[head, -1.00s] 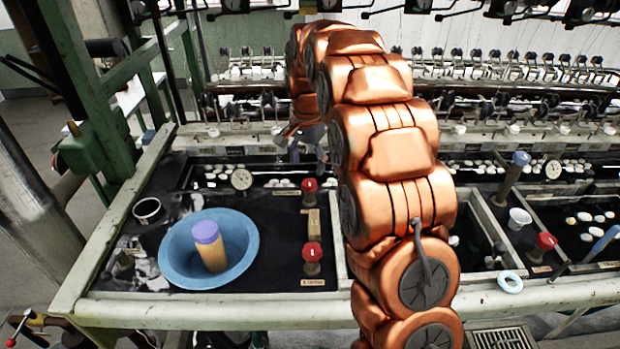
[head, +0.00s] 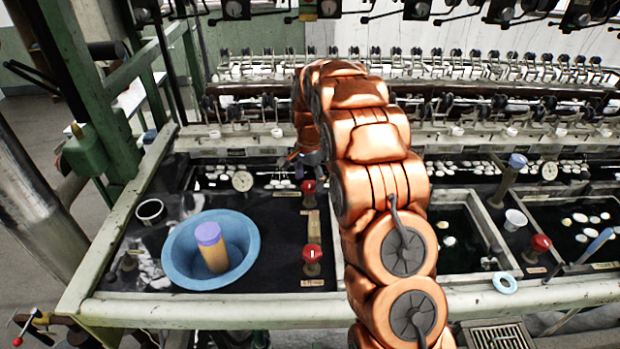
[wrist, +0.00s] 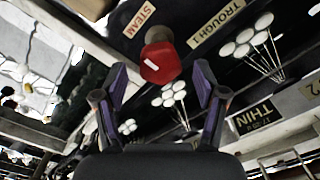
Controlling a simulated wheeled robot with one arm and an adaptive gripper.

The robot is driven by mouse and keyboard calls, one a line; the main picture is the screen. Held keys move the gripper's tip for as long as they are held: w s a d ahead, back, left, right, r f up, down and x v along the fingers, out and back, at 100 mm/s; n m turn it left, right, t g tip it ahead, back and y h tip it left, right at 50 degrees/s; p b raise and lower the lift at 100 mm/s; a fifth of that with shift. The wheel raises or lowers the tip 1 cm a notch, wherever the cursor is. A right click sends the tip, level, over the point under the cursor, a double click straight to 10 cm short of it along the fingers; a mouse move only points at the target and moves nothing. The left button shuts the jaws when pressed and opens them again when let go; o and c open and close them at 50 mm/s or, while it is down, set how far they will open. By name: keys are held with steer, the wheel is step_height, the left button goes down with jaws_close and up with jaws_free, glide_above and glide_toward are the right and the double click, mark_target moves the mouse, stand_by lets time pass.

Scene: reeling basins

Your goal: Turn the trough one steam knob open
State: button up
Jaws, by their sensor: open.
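The trough one steam knob (wrist: 160,62) is red with a white mark on its face. In the wrist view it sits beside a STEAM label (wrist: 139,20) and a TROUGH 1 label (wrist: 216,22). My gripper (wrist: 162,77) is open, with its two dark fingertips on either side of the knob in the picture. I cannot tell whether they touch it. In the head view the far red knob (head: 308,187) appears to be this one, just below my gripper (head: 304,162), which is small and partly hidden behind my arm.
A nearer red knob (head: 312,254) stands in line with it. Another red knob (head: 541,243) is at right.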

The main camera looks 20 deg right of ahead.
steer(key=shift+f, duration=0.45)
steer(key=c, duration=1.1)
steer(key=shift+c, duration=0.2)
